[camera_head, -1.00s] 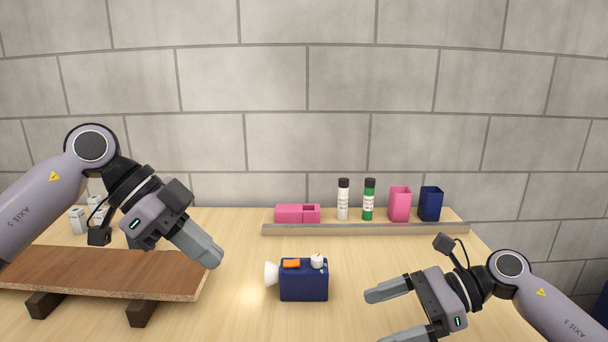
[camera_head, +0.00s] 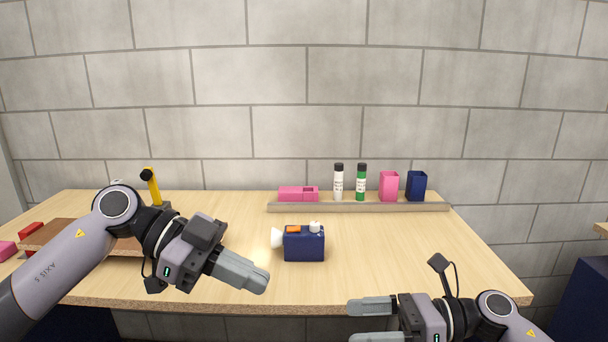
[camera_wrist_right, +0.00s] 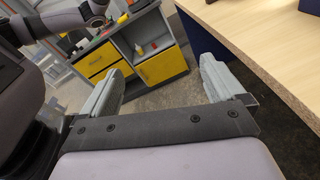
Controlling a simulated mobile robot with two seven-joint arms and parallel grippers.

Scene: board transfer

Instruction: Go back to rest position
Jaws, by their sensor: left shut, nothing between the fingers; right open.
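My left gripper (camera_head: 258,280) is shut and empty in the head view. It is over the table's front part, left of and nearer than the dark blue box-shaped device (camera_head: 304,246). That device stands on the table and has a white round end, an orange part and a white knob on top. My right gripper (camera_head: 370,321) is open and empty, in front of the table's front edge. The right wrist view shows its two fingers (camera_wrist_right: 163,85) spread apart with floor between them.
The wooden table (camera_head: 400,255) has clear room right of the device. A grey ledge (camera_head: 350,207) at its back carries pink and blue containers and two capped bottles. A brown board (camera_head: 62,233) lies at left. A cabinet with yellow drawers (camera_wrist_right: 162,66) shows in the right wrist view.

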